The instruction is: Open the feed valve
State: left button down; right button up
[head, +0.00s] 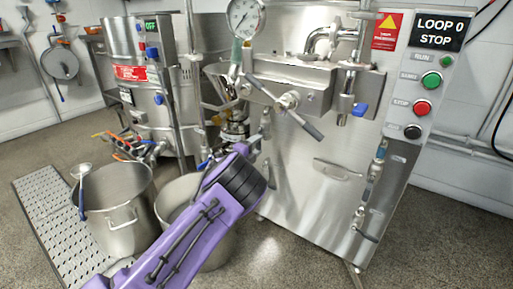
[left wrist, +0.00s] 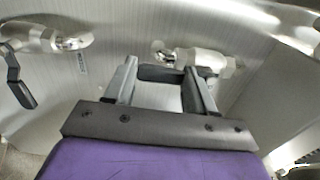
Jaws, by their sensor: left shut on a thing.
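In the left wrist view, a steel valve (left wrist: 205,60) with a dark lever handle (left wrist: 158,74) sits against a pale metal wall. My left gripper (left wrist: 160,78) has its two grey fingers on either side of that handle and is shut on it. The lever lies across between the fingertips. I cannot tell how far the valve is turned. My right gripper is not in view.
A second valve with a black lever (left wrist: 20,82) is at the left wrist view's left. The head view shows a steel pot (head: 117,205) on a perforated platform (head: 45,222), another bucket behind my arm, a gauge (head: 245,17), and a button panel (head: 425,90). Floor at right is clear.

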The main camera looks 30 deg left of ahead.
pick_arm(q)
jog(key=shift+c, duration=1.8)
grip_release()
jog(key=shift+s, duration=0.1)
jog(key=s+p, duration=0.2)
jog(key=s, duration=0.8)
jog(key=shift+s+a+p, duration=0.2)
jog(key=shift+a+p, duration=0.1)
jog(key=shift+p, duration=0.05)
